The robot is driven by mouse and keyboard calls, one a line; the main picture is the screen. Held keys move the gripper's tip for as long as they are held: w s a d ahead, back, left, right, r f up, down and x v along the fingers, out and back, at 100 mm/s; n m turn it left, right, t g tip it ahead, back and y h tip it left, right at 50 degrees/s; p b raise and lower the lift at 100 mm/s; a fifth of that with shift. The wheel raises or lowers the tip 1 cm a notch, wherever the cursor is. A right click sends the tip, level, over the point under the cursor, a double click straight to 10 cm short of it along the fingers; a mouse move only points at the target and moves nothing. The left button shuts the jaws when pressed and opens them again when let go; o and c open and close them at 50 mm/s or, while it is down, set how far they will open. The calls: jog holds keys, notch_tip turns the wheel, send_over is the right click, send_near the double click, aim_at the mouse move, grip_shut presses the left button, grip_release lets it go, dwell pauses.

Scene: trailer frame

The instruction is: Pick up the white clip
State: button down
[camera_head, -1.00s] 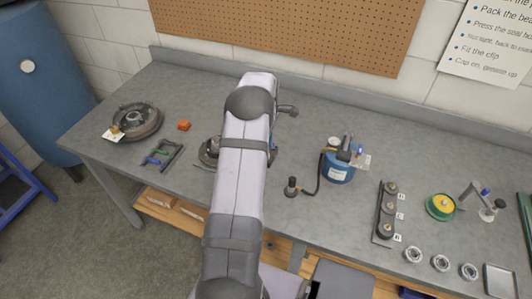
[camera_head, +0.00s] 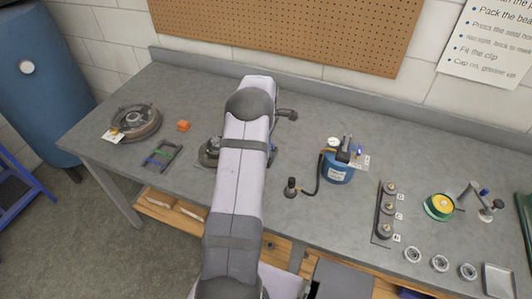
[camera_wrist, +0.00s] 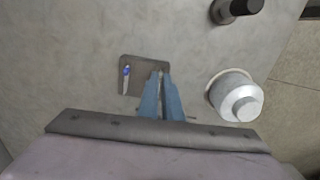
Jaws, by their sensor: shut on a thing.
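My gripper (camera_wrist: 162,82) shows in the wrist view as two blue fingers, close together over a small grey tray (camera_wrist: 146,62). The fingers are shut on a thin pale piece at their tips, which I take as the white clip; its shape is mostly hidden by the fingers. A small white item with a blue part (camera_wrist: 126,78) lies on the tray, left of the fingers and apart from them. In the head view my own arm hides the gripper and this tray.
In the wrist view, a silver cylinder (camera_wrist: 240,103) stands right of the fingers, near the bench edge, and a black knob (camera_wrist: 236,9) lies beyond. In the head view, a rack with coloured pieces (camera_head: 163,157) is left and a blue can (camera_head: 338,170) right.

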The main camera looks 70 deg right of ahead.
notch_tip(320, 180, up, 10)
jog(key=b, duration=0.3)
jog(key=shift+r+p, duration=1.6)
jog(key=shift+p, duration=0.25)
jog(key=shift+w, duration=0.1)
jog(key=w+a+f+p, duration=0.1)
jog(key=w+p, duration=0.1)
jog(key=w, duration=0.3)
jog(key=w+a+f+p, duration=0.1)
jog(key=w+a+p, duration=0.1)
jog(key=w, duration=0.3)
jog(key=shift+w+a+f, duration=0.3)
